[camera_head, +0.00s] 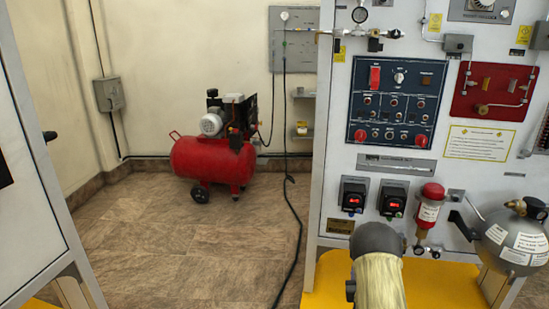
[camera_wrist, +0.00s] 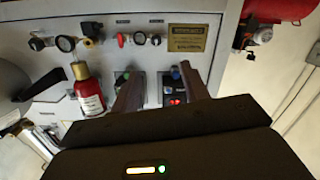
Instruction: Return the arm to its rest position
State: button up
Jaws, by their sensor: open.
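My gripper (camera_wrist: 160,74) shows in the wrist view with its two fingers apart and nothing visible between them. The fingers point toward the lower front of the white trainer panel (camera_head: 338,120). Behind them are two small black controllers with red displays; the left controller (camera_head: 353,194) and right controller (camera_head: 393,200) show clearly in the head view. I cannot tell how far the fingertips are from the panel. In the head view my arm reaches up from the bottom edge in front of the panel, and it hides my fingers there.
A red cylinder (camera_head: 430,208) and a grey sphere (camera_head: 510,241) protrude from the panel, right of my arm. A yellow base (camera_head: 330,283) lies below. A red compressor (camera_head: 212,160) stands by the back wall, with a black cable (camera_head: 293,235) nearby. Open floor (camera_head: 190,245) lies left of the panel.

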jog(key=s+a+r+g+y, duration=0.3)
jog(key=s+a+r+g, duration=0.45)
jog(key=a, duration=0.25)
jog(key=s+a+r+g+y, duration=0.1)
jog(key=s+a+r+g, duration=0.15)
jog(key=s, duration=0.55)
jog(key=s+a+r+g, duration=0.2)
jog(key=s+a, duration=0.1)
jog(key=s, duration=0.4)
jog(key=s+a+r+g+y, duration=0.1)
jog(key=s+a+r+g, duration=0.1)
jog(key=s, duration=0.6)
jog(key=w+p+v, duration=0.2)
jog(key=p+v, duration=1)
jog(key=w+r+p+v, duration=0.1)
jog(key=w+p+v, duration=0.2)
jog(key=p+v, duration=0.9)
jog(key=w+a+p+v, duration=0.1)
jog(key=w+p+v, duration=0.1)
jog(key=p+v, duration=1)
jog(key=shift+w+a+r+n+p, duration=0.25)
jog(key=shift+w+r+p, duration=0.3)
jog(key=shift+p, duration=0.5)
